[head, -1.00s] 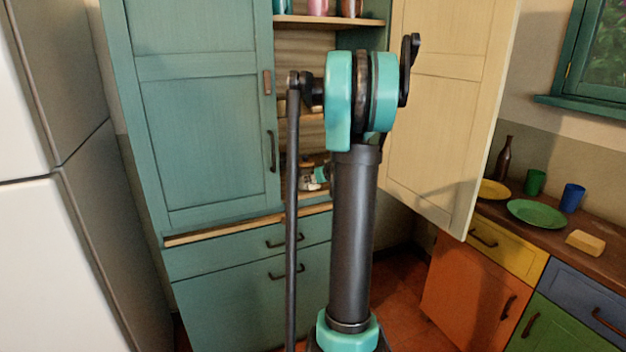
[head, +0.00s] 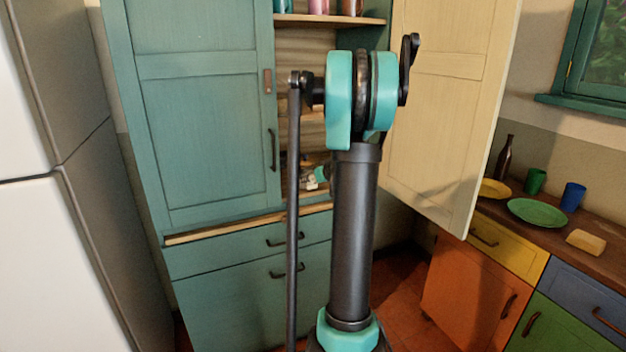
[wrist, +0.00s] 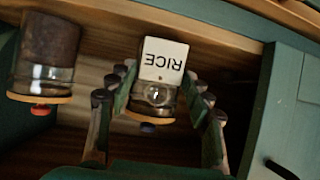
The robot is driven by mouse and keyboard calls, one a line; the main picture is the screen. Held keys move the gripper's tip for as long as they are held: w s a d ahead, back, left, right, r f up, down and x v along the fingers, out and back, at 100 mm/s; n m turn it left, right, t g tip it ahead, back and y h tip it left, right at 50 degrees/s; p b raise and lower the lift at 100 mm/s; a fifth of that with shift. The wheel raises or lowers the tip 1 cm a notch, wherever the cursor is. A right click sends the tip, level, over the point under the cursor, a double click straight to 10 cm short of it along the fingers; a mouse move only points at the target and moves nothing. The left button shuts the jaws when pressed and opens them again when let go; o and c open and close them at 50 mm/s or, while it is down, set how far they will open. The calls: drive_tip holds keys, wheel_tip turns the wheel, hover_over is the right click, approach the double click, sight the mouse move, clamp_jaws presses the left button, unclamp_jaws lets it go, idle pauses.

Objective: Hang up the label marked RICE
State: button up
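The white label (wrist: 164,60) marked RICE shows in the wrist view with its lettering upside down and a small hole near its lower edge. It is in front of a glass jar (wrist: 159,95) and hides much of it. The fingers of my gripper (wrist: 161,77) reach in on both sides of the label and jar. Their tips are close to the label's side edges; I cannot tell whether they touch it. In the head view my arm hides most of the gripper, and the label cannot be made out.
A jar with dark contents (wrist: 46,50) stands beside the gripper in the wrist view. The cupboard's teal door (head: 205,110) is at left and the open cream door (head: 440,110) at right. The counter (head: 603,236) at right holds dishes.

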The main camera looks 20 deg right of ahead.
drive_tip(key=v, duration=1.2)
drive_tip(key=s+a+f+g+y, duration=0.1)
drive_tip(key=s+a+f+g, duration=0.1)
drive_tip(key=s+a+f, duration=0.55)
drive_tip(key=s+a+f+g, duration=0.3)
drive_tip(key=s+a, duration=0.2)
drive_tip(key=a, duration=0.6)
drive_tip(key=s+a+f+g+h, duration=0.1)
drive_tip(key=s+f, duration=0.3)
drive_tip(key=s, duration=0.4)
drive_tip(key=s+a+f+m+g+h, duration=0.1)
drive_tip(key=s+a+f, duration=0.1)
drive_tip(key=s+f, duration=0.3)
drive_tip(key=s, duration=0.2)
drive_tip(key=shift+s+a+g, duration=0.3)
drive_tip(key=shift+s+g, duration=0.1)
idle(3.1)
